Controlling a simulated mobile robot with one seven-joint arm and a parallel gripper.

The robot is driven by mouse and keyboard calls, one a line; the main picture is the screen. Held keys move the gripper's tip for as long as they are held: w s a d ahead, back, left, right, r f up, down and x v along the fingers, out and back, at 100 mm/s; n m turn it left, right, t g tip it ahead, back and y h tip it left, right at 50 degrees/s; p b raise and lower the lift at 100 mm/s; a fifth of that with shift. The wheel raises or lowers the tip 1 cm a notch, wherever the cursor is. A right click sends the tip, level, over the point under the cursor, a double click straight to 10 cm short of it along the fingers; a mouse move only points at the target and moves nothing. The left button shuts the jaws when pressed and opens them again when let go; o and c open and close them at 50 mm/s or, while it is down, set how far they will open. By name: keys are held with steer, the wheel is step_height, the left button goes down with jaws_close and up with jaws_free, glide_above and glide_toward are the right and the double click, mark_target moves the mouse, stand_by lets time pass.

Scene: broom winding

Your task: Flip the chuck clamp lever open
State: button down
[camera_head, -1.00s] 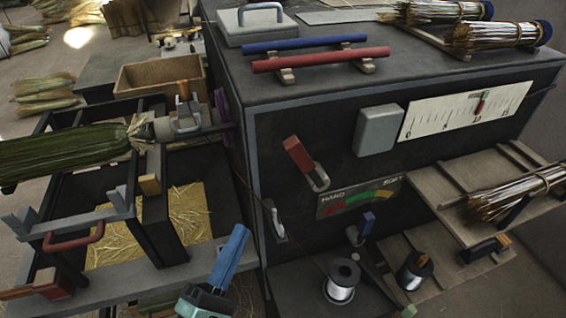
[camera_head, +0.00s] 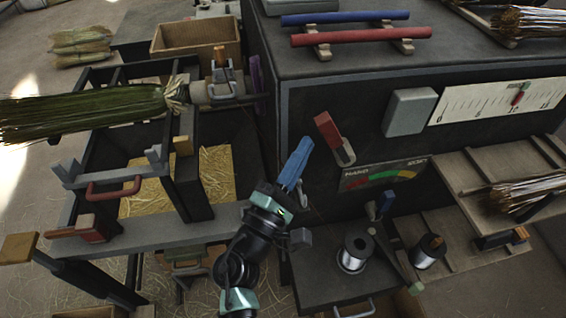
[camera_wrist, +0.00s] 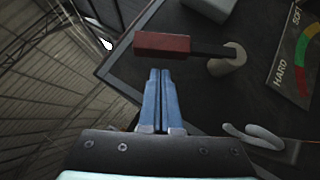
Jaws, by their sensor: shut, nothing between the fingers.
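A clamp with an upright orange-tipped lever (camera_head: 220,57) sits on the grey chuck (camera_head: 198,93), which holds the neck of a green broom bundle (camera_head: 85,113). My gripper (camera_head: 302,145) has its blue fingers together and empty, pointing up in front of the dark cabinet, to the right of and below the chuck. A red-handled lever (camera_head: 327,131) on the cabinet front is just right of the fingertips. In the wrist view the red lever (camera_wrist: 162,45) lies across, just beyond my fingertips (camera_wrist: 159,73); I cannot tell whether they touch. The chuck clamp is not seen there.
The dark cabinet (camera_head: 300,75) stands right of the chuck, with a tension gauge (camera_head: 385,175) and grey box (camera_head: 409,111) on its front. Wire spools (camera_head: 353,252) stand on a low shelf. A straw-filled bin (camera_head: 215,172) lies below the chuck; a wooden box (camera_head: 197,38) stands behind.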

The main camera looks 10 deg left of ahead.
mark_target(325, 134)
steer(key=shift+w+d+r, duration=0.2)
steer(key=shift+d+r, duration=0.2)
steer(key=shift+d, duration=0.3)
steer(key=shift+r+p, duration=0.1)
steer(key=shift+p, duration=0.2)
steer(key=shift+d+r+m+p, duration=0.2)
steer(key=shift+r+m+p, duration=0.15)
steer(key=shift+p, duration=0.2)
steer(key=shift+w+g, duration=0.1)
steer(key=shift+g, duration=0.3)
steer(key=m+p, duration=0.1)
steer(key=d+r+g+p, duration=0.1)
steer(key=p, duration=0.1)
steer(key=shift+w+d+r+m, duration=0.15)
steer(key=shift+r+m, duration=0.15)
steer(key=shift+m, duration=0.05)
steer(key=w+d+r+m+g+y+p, duration=0.1)
steer(key=d+m+g+p, duration=0.3)
steer(key=d+p, duration=0.4)
steer(key=shift+w+r+m+g+y+p, duration=0.35)
steer(key=shift+w+m+y+p, duration=0.4)
steer(key=shift+p, duration=2.4)
steer(key=shift+d+f, duration=0.1)
steer(key=shift+d, duration=0.05)
